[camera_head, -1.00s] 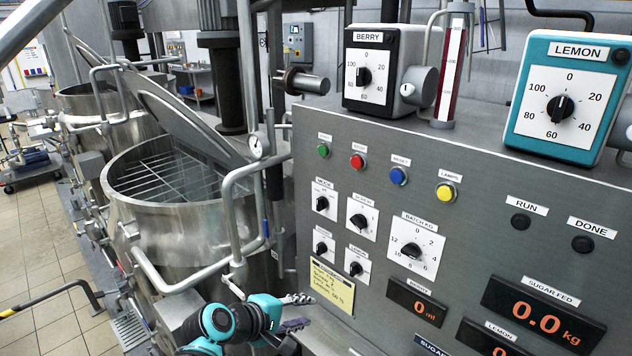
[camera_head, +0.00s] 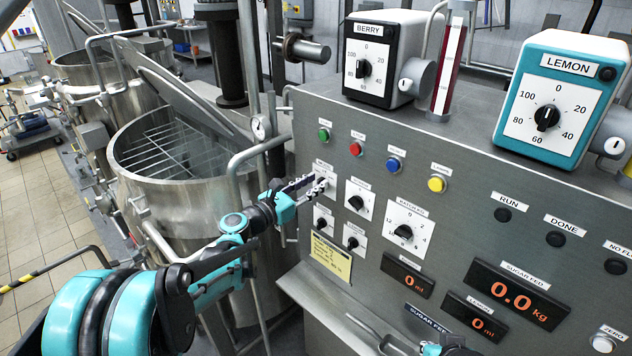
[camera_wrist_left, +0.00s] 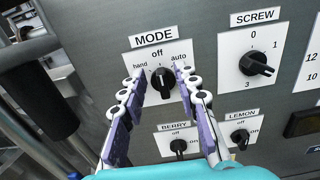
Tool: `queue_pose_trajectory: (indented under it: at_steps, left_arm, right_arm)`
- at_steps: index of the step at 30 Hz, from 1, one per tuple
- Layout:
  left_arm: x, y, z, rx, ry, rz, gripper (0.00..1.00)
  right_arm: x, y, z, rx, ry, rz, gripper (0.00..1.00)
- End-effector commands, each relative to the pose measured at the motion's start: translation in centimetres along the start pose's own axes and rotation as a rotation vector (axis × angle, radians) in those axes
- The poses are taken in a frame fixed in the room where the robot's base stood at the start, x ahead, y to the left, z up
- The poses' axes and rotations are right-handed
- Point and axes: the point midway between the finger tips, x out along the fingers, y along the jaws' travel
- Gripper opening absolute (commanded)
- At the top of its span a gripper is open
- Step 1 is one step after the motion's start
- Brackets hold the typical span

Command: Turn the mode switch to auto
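The mode switch is a black knob (camera_wrist_left: 162,84) on a white plate marked hand, off and auto. In the left wrist view its pointer looks roughly upward, toward off. My left gripper (camera_wrist_left: 161,73) is open, with one finger on each side of the knob; I cannot tell whether either finger touches it. In the head view my left gripper (camera_head: 314,184) is at the mode plate (camera_head: 322,166) and hides most of the knob. A teal and dark part of mine shows at the bottom edge, but no right gripper fingers are visible.
The screw knob (camera_wrist_left: 257,63) is to the right of the mode switch. The berry knob (camera_wrist_left: 179,147) and lemon knob (camera_wrist_left: 240,138) are below. Coloured buttons sit above on the grey panel (camera_head: 440,205). A steel mixer (camera_head: 170,195) with pipes stands left of the panel.

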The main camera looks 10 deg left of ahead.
Motion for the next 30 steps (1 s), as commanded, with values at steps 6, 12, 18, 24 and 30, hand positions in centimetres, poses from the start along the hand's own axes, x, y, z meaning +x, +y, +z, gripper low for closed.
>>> queue_pose_trajectory:
  at_steps: [6, 12, 18, 24, 30]
  left_arm:
    - [1.24, -0.01, 0.02, 0.001, 0.0, 0.0, 0.31]
    - [1.23, -0.02, 0.02, 0.002, 0.001, 0.0, 0.31]
    - [1.21, -0.03, 0.02, 0.002, 0.001, 0.0, 0.0]
    - [1.2, -0.04, 0.01, 0.006, 0.001, 0.0, 0.0]
    - [1.2, -0.14, -0.04, 0.055, 0.001, 0.0, 0.0]
  right_arm:
    - [-0.05, 0.0, -0.04, 0.0, 0.0, 0.0, 0.0]
    - [-0.05, 0.0, -0.04, 0.0, 0.0, 0.0, 0.0]
    - [-0.05, 0.0, -0.04, 0.0, 0.0, 0.0, 0.0]
    - [-0.03, 0.0, -0.02, 0.0, 0.0, 0.0, 0.0]
    - [0.19, 0.0, 0.13, 0.0, 0.0, 0.0, 0.0]
